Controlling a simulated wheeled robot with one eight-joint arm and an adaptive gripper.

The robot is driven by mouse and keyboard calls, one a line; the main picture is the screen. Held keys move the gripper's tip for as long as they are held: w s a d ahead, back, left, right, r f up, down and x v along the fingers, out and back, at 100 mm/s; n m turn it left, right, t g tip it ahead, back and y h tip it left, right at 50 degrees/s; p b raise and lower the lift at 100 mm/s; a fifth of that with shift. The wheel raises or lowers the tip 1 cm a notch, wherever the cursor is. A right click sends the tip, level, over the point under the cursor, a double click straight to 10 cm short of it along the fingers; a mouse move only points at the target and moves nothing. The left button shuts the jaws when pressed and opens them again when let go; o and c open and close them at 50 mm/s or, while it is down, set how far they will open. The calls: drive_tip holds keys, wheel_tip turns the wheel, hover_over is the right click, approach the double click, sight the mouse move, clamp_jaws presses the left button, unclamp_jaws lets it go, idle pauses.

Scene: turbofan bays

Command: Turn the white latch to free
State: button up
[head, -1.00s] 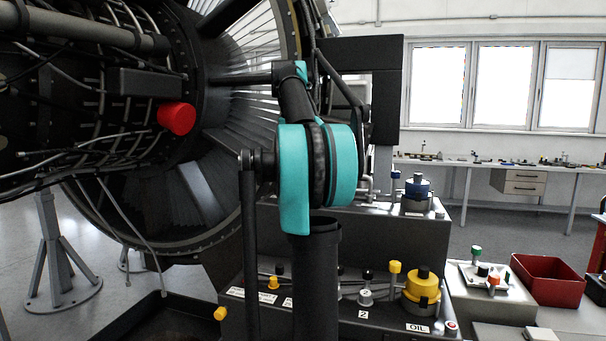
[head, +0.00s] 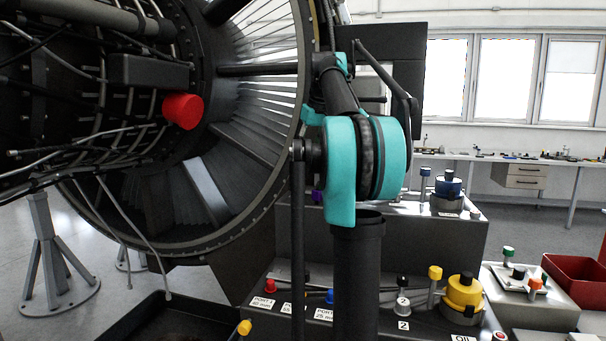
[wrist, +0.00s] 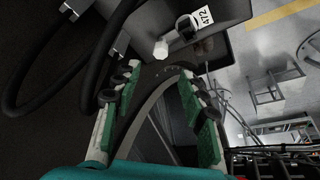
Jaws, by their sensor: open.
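In the wrist view, a small white knob-like piece (wrist: 161,48) sits at the edge of a dark grey box (wrist: 215,18), just beyond my fingertips. It may be the white latch, but its setting cannot be told. Beside it are a black ring-shaped part (wrist: 187,27) and a white tag (wrist: 203,17) reading 472. My gripper (wrist: 160,74) is open, with one green-sided finger on each side of the view and nothing held between them. The white piece lies ahead of the gap, apart from the fingers. In the head view, my arm hides my gripper, and I cannot make out the latch.
Thick black hoses (wrist: 45,65) curve close on the left in the wrist view. In the head view, the engine (head: 215,160) with a red cap (head: 183,111) fills the left. A dark tray (head: 190,318) lies below.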

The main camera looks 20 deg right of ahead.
sight(302, 176)
drive_tip(key=x, duration=0.9)
drive_tip(key=shift+s+a, duration=0.1)
clamp_jaws()
